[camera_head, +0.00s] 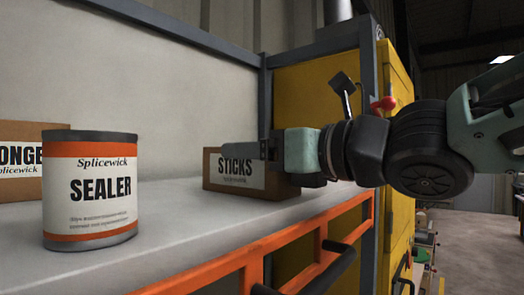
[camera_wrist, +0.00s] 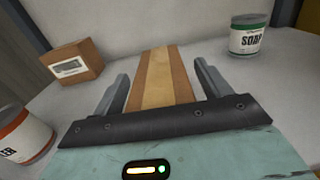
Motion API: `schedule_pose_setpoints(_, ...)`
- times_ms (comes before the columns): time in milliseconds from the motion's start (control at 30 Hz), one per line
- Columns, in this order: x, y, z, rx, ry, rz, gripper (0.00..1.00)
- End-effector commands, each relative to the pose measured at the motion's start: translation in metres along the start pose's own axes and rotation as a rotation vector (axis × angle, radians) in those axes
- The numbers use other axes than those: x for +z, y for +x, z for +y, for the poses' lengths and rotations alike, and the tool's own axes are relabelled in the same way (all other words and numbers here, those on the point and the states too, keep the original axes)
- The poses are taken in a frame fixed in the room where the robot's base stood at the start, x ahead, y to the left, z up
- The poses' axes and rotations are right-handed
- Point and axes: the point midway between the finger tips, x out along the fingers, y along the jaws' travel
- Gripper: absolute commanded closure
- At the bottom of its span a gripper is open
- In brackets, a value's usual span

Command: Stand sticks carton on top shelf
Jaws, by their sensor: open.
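The sticks carton (camera_head: 228,181) is a brown box with a white "STICKS" label, resting on the grey shelf (camera_head: 180,205). Its lettering reads upright. My gripper (camera_head: 270,150) comes in from the right at the carton's top; one finger overlaps the label's upper edge in the head view. In the wrist view my gripper (camera_wrist: 162,88) is open, with one finger on each side of the carton (camera_wrist: 160,68), whose brown face has a lighter band down the middle. Small gaps show between fingers and carton. The carton's near end is hidden behind the gripper body.
A sealer can (camera_head: 88,190) stands on the shelf at left, with a brown box (camera_head: 22,150) behind it. A soap can (camera_wrist: 248,36) stands to the right in the wrist view. An orange rail (camera_head: 250,250) runs along the front; a yellow cabinet (camera_head: 310,95) stands beyond.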

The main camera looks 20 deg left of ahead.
Motion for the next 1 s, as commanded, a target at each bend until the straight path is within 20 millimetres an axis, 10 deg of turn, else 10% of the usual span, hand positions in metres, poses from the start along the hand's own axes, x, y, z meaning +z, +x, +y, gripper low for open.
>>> schedule_pose_setpoints(700,0.000,-0.108,-0.001,-0.002,-0.001,-0.003,0.24)
schedule_pose_setpoints(1000,0.000,-0.121,0.000,0.000,0.000,0.000,0.24)
